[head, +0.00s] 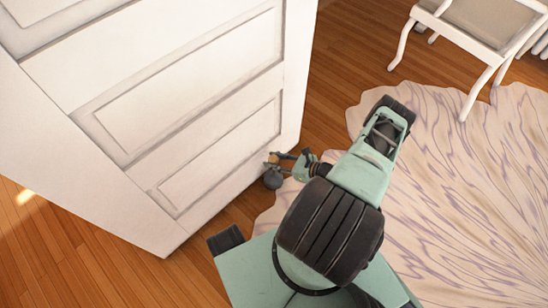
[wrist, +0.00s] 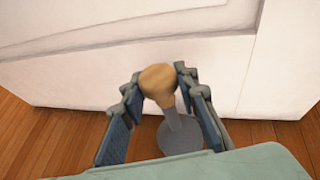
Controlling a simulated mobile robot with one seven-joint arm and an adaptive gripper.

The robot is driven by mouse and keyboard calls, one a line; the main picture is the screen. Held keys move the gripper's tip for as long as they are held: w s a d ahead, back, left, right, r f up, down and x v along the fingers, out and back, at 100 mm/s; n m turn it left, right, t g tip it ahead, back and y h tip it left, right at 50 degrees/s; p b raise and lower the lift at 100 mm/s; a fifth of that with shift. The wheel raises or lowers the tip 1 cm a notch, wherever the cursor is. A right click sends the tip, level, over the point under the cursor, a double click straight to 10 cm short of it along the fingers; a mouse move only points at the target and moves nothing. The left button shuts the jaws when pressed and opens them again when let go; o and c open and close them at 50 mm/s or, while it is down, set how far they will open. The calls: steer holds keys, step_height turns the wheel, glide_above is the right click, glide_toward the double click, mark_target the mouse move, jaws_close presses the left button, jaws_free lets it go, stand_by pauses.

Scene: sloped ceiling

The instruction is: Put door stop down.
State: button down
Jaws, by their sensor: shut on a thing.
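The door stop (wrist: 174,126) has a tan rounded knob, a grey stem and a flat grey disc base. In the wrist view it stands between the two fingers of my gripper (wrist: 157,88), knob toward the white panelled furniture and base lower in the picture. My gripper is shut on it, though the contact points are hard to see. In the head view my gripper (head: 276,164) is beside the right end of the furniture, and the door stop (head: 273,180) shows as a small dark round shape under it. I cannot tell whether the base touches the floor.
White panelled furniture (head: 190,120) fills the left and lies close beyond my gripper. Wooden floor (head: 345,60) runs around it. A pale patterned rug (head: 460,180) covers the right side. A white chair (head: 475,35) stands at top right.

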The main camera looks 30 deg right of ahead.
stand_by(0.3)
steer(key=c, duration=1.5)
jaws_free()
steer(key=shift+f, duration=0.1)
steer(key=shift+s+d+r, duration=0.2)
steer(key=shift+s+r, duration=0.05)
steer(key=shift+r, duration=0.1)
steer(key=p+v, duration=0.3)
steer(key=v, duration=0.8)
steer(key=shift+s+d, duration=0.15)
steer(key=shift+s, duration=0.05)
